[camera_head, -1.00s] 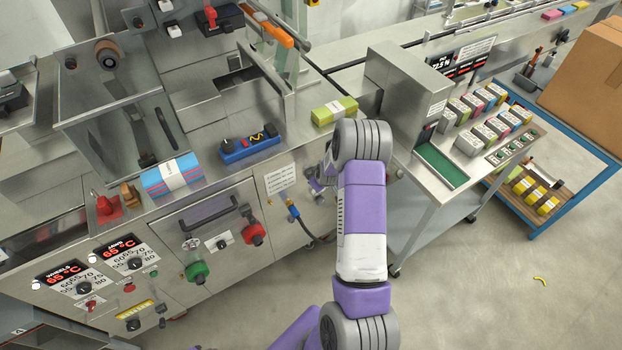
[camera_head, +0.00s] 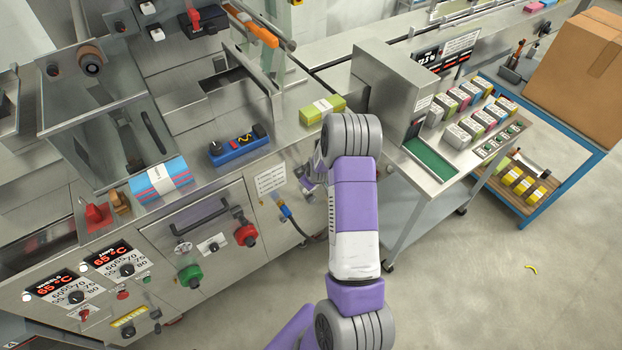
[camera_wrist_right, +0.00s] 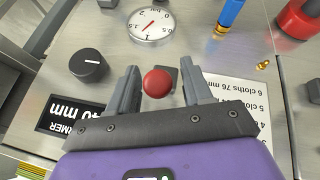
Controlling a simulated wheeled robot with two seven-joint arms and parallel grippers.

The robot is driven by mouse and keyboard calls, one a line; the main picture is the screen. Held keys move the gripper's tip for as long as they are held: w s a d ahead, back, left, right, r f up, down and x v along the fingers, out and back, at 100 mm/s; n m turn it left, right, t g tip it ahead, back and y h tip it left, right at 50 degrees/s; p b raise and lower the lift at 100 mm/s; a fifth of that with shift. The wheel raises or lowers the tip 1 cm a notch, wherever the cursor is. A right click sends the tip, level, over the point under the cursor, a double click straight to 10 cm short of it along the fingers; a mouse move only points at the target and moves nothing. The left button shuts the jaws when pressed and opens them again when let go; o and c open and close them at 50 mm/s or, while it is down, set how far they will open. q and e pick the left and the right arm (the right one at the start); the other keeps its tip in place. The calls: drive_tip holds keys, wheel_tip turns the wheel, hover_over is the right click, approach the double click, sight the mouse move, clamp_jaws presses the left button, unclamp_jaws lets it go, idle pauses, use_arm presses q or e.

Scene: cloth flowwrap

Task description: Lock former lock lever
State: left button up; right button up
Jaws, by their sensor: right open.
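A round red knob (camera_wrist_right: 157,83), which looks like the end of the former lock lever, shows in the right wrist view. It sits between the two fingers of my right gripper (camera_wrist_right: 160,68), which is open around it with gaps on both sides. A dark piece shows just behind the knob; the rest of the lever is hidden. A "40 mm" former display (camera_wrist_right: 75,116) is to its left. In the head view my right gripper (camera_head: 308,178) is at the machine's front panel, mostly covered by my arm. My left gripper is not in view.
Near the knob in the wrist view are a black dial (camera_wrist_right: 88,62), a round gauge (camera_wrist_right: 152,24), a blue cylinder (camera_wrist_right: 230,12) and a red part (camera_wrist_right: 298,18). A side table with a green tray (camera_head: 431,159) stands right of my arm.

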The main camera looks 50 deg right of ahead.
drive_tip(key=v, duration=0.6)
drive_tip(key=shift+p, duration=0.35)
drive_tip(key=shift+s, duration=0.1)
